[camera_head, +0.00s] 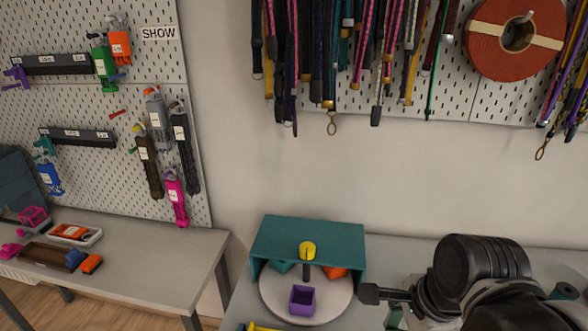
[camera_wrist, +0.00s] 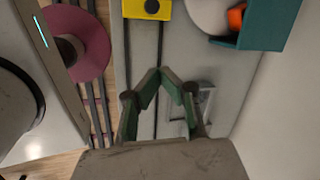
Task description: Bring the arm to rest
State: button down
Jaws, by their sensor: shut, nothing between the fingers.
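My gripper (camera_wrist: 164,78) shows in the wrist view with its two green-edged fingers angled in toward each other. It is shut and empty, above a grey table (camera_wrist: 225,95). In the head view my arm (camera_head: 480,270) reaches in from the lower right, just right of the round turntable (camera_head: 333,308). Where the fingertips are in the head view I cannot tell clearly.
Cords (camera_head: 330,50) hang on the wall. A side table (camera_head: 150,265) stands left.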

jog(key=w+d+r+n+t, duration=0.1)
jog(key=r+n, duration=0.2)
jog(key=n, duration=0.5)
jog(key=w+d+r+n+t+h, duration=0.1)
jog(key=w+r+n+t, duration=0.1)
jog(key=n, duration=0.7)
jog(key=shift+d+r+t, duration=0.2)
jog(key=shift+r+t, duration=0.1)
jog(key=shift+r, duration=0.3)
